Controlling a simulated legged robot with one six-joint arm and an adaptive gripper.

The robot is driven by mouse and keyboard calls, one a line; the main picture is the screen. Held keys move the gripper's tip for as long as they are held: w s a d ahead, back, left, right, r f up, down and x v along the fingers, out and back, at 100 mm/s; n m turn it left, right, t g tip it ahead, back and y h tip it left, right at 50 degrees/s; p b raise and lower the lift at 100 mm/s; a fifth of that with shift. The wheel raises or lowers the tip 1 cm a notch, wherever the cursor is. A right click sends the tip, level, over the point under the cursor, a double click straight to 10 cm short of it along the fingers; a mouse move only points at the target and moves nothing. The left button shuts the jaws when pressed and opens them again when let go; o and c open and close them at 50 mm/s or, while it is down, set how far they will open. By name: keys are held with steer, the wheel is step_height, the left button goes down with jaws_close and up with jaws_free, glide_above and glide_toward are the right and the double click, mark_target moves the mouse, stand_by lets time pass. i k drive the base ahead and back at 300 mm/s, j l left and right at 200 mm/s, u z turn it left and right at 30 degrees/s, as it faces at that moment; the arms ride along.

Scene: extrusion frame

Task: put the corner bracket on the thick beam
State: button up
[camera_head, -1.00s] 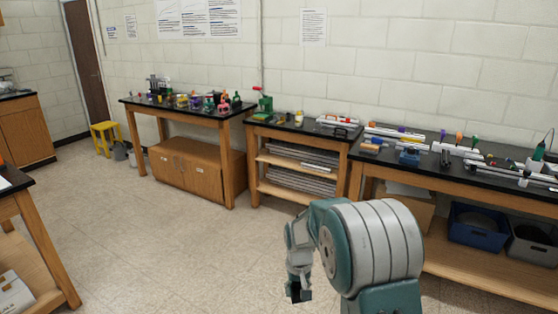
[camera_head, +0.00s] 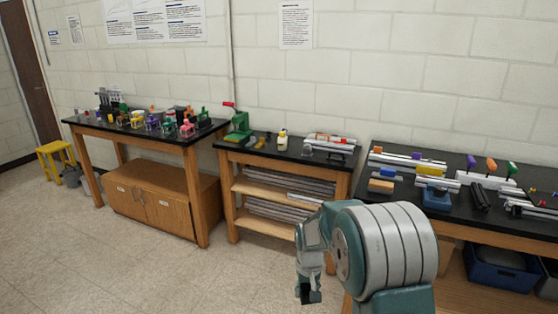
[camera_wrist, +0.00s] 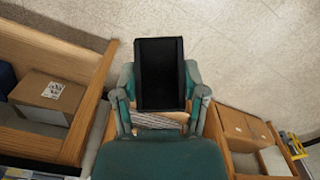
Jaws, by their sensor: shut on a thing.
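My gripper (camera_wrist: 159,98) is shut on a black, channel-shaped piece, which looks like the corner bracket (camera_wrist: 159,70), in the wrist view. It sits between both fingers, over the bare floor. In the head view my gripper (camera_head: 308,294) hangs low in front of the benches, with a small dark shape at its tip. Several pale beams lie on the black benches: one on the middle bench (camera_head: 330,140) and one at the back of the right bench (camera_head: 408,160). I cannot tell which is the thick beam.
The right bench (camera_head: 378,215) is crowded with a blue-based fixture (camera_head: 436,196), a black piece (camera_head: 480,196) and coloured handles. A green press (camera_head: 238,124) stands on the middle bench. A blue bin (camera_head: 500,268) is under the right bench. The floor (camera_head: 150,270) at left is clear.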

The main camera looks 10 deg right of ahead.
mark_target(399, 157)
steer(key=i+j+z, duration=0.1)
steer(key=i+z, duration=0.15)
steer(key=i, duration=0.25)
steer(key=i+j+z, duration=0.15)
steer(key=i+z, duration=0.15)
steer(key=i, duration=0.15)
steer(key=i+j+z, duration=0.25)
steer(key=i, duration=0.2)
